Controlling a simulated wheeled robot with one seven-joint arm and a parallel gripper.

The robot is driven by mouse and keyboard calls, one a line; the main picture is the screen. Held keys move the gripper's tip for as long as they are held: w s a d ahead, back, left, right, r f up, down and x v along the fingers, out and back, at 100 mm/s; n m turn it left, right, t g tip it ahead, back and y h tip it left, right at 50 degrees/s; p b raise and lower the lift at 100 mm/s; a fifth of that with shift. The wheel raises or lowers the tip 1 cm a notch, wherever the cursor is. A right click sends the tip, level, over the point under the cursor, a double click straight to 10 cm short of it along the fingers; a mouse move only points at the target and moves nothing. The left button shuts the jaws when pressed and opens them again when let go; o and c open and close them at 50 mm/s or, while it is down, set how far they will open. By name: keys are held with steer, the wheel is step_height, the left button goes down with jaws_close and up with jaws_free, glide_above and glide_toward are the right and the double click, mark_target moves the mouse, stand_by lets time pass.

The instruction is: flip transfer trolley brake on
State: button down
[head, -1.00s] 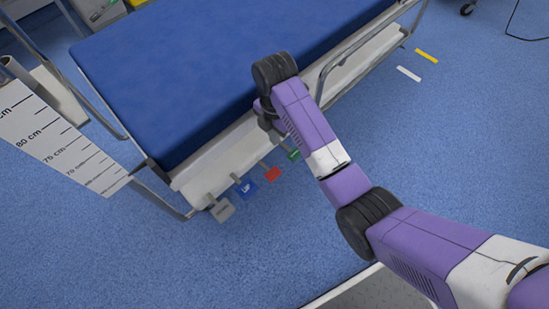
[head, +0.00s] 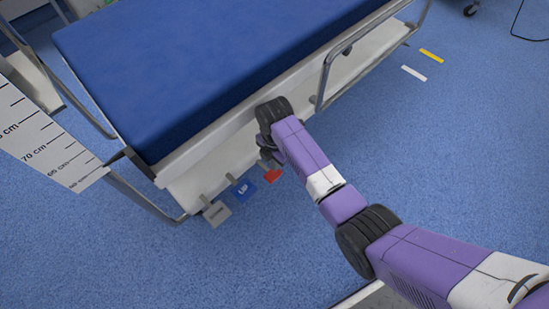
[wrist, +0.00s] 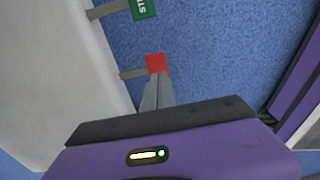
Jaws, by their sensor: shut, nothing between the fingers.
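The transfer trolley (head: 215,143) has a blue mattress and a white side rail. A row of pedals sticks out low along its near side: a grey one (head: 216,213), a blue one (head: 243,190) and a red one (head: 272,176). In the wrist view, the red pedal (wrist: 157,63) is just beyond the tips of my gripper (wrist: 158,85), in line with them. I cannot tell if they touch. A green pedal with white letters (wrist: 142,8) is at the top edge there; my arm hides it in the head view. My gripper is shut and empty.
A metal side rail (head: 325,75) stands up along the trolley's near side, right of my wrist. A ruler-marked panel (head: 40,140) is at the left. Blue floor (head: 180,265) is clear in front of the pedals.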

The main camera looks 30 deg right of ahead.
mark_target(275, 175)
step_height(275, 175, down, 5)
steer(key=b, duration=0.2)
steer(key=shift+b, duration=0.3)
steer(key=shift+s+r, duration=0.1)
